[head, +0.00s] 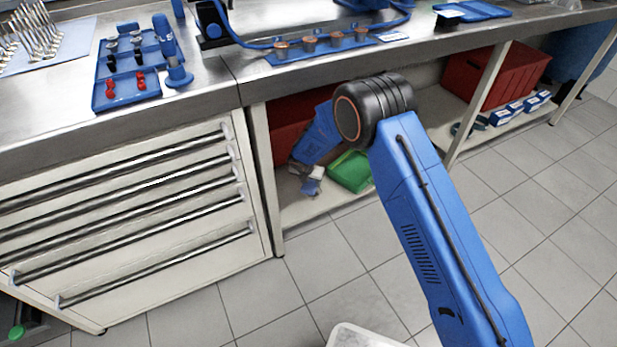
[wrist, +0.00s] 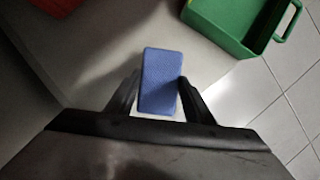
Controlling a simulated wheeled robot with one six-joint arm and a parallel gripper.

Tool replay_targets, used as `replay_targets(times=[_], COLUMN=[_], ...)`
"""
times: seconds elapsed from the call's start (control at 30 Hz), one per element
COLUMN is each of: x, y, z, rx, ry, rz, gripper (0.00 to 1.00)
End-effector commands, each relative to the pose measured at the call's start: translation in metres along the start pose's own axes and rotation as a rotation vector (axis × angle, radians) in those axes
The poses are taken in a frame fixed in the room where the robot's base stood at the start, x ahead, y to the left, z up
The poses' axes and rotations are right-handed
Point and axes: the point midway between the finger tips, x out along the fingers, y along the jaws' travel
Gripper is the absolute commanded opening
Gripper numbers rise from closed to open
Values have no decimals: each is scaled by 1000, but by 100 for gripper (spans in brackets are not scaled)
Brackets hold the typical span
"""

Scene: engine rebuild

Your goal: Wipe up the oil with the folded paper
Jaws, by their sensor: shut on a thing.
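A folded blue paper (wrist: 160,72) shows as a small thick rectangle in the wrist view. My gripper (wrist: 159,80) is shut on it, with a dark finger at each side, and it reaches out past the fingertips. In the head view a small blue piece (head: 311,187) by the lower shelf looks like the same paper, below the end of my arm. I cannot make out any oil in either view. My arm hides part of the shelf.
A green bin (head: 350,171), also in the wrist view (wrist: 231,32), stands beside the paper on the lower shelf (head: 300,208). A red box (head: 487,75) stands further right. The steel bench top (head: 215,88) overhangs the shelf; white drawers (head: 130,190) flank it.

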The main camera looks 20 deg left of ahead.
Motion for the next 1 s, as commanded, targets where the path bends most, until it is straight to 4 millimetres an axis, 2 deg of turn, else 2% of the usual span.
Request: replay_targets(times=[0.17, 0.7, 1.0], x=[4, 46, 54], y=[4, 3, 4], z=[-4, -22, -24], rx=[-21, -18, -15], ry=[0, 1, 0], rz=[8, 6, 7], gripper=[26, 26, 26])
